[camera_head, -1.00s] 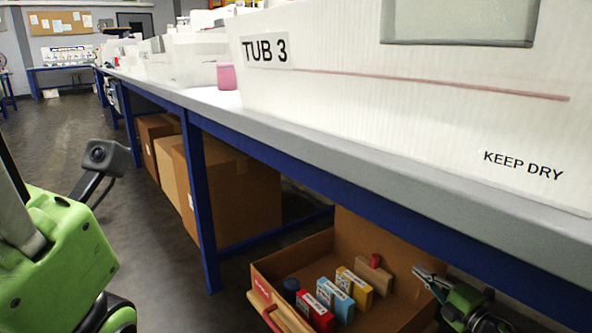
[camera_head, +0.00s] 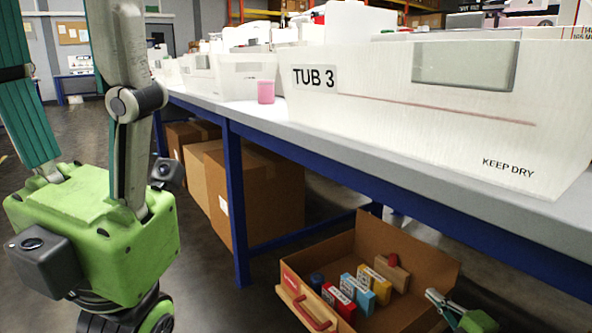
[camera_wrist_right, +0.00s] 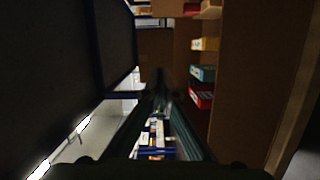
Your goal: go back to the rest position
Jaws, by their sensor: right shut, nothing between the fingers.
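My right gripper (camera_head: 440,299) is at the lower right of the head view, at the right side of the open cardboard box under the bench. It is shut and empty. In the right wrist view its fingers (camera_wrist_right: 160,95) reach up the middle, with the box's items to their right. The left gripper's fingers are not visible; only a dark part shows at the bottom edge.
The open box (camera_head: 440,262) holds red (camera_head: 338,300), blue and yellow small boxes and a wooden block with a red knob (camera_head: 391,260). Closed cartons (camera_head: 275,200) stand left of it. The white TUB 3 (camera_head: 400,110) and a pink cup (camera_head: 266,92) are on the bench.

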